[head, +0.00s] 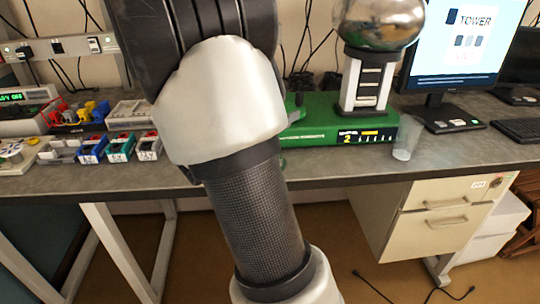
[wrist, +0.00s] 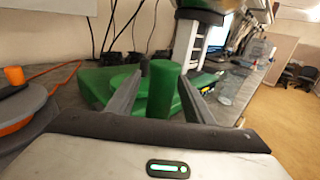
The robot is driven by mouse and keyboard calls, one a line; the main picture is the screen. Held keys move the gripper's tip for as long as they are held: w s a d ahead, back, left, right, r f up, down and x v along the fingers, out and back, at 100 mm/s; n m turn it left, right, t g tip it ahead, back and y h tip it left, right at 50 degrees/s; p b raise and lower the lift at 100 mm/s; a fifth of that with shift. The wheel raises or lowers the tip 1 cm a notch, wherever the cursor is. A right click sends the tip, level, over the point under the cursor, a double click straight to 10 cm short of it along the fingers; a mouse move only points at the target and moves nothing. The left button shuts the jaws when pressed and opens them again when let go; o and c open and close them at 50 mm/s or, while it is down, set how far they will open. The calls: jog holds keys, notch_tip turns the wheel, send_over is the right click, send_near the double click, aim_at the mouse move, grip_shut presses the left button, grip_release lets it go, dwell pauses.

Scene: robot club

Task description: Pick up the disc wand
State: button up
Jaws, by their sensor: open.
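In the wrist view, a green upright cylinder (wrist: 164,88) stands between the two fingers of my gripper (wrist: 161,80). In the head view my own arm covers this area and my fingers do not show.
A green generator base (head: 340,128) with a metal globe (head: 383,18) stands behind. A clear cup (head: 407,137) and a monitor (head: 455,50) are to its right. Several small parts bins (head: 118,147) sit at left. A grey round object with orange (wrist: 22,105) is left in the wrist view.

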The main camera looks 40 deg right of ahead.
jog(key=shift+d, duration=0.25)
grip_shut()
